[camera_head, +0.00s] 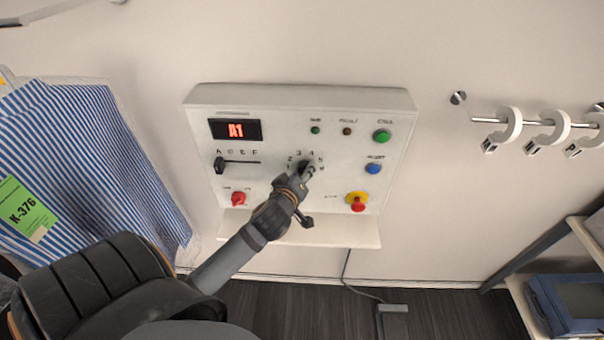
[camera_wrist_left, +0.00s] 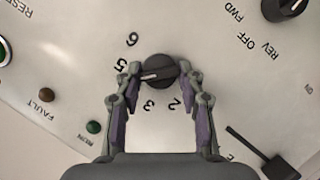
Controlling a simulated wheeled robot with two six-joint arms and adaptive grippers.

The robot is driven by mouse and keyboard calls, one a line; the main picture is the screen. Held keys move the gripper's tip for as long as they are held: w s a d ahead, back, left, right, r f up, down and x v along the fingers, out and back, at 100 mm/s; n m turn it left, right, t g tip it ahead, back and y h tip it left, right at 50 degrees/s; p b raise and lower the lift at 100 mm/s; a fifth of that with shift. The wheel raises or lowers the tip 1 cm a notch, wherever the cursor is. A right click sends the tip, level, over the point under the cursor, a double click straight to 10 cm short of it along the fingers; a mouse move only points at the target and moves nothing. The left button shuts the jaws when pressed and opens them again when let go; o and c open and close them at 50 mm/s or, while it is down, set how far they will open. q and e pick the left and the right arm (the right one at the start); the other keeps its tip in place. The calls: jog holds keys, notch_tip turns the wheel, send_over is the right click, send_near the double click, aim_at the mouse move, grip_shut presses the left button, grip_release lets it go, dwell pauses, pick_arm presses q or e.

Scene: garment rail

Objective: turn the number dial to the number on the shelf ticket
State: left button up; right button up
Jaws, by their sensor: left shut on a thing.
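The number dial (camera_wrist_left: 160,71) is a round black knob with a white pointer line, on the white control panel (camera_head: 290,101). My left gripper (camera_head: 305,172) reaches it from below in the head view. In the left wrist view its two fingers (camera_wrist_left: 160,88) are shut on the dial from both sides. The pointer faces left and slightly down there, near the 5; the 4's place is hidden behind a finger. The numbers 2, 3, 5 and 6 show around it. No ticket is readable on the shelf (camera_head: 520,290). My right gripper is out of view.
A red-lit display (camera_head: 236,130), slider (camera_head: 220,164), red switch (camera_head: 238,198), yellow-red stop button (camera_head: 357,202), blue button (camera_head: 373,168) and green button (camera_head: 382,136) surround the dial. A striped garment (camera_head: 90,150) with green tag K-376 (camera_head: 26,210) hangs left; rail hooks (camera_head: 553,129) are right.

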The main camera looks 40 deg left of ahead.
pick_arm(q)
jog(key=shift+w+d+r+m+g+y, duration=0.15)
jog(key=shift+m+g+y, duration=0.7)
jog(key=shift+m, duration=0.85)
jog(key=shift+w+d+m+g+y, duration=0.15)
jog(key=shift+m+g+y, duration=0.7)
jog(key=shift+m, duration=0.85)
jog(key=shift+s+y, duration=0.1)
jog(key=shift+y, duration=0.2)
jog(key=o, duration=1.1)
jog(key=shift+o, duration=0.2)
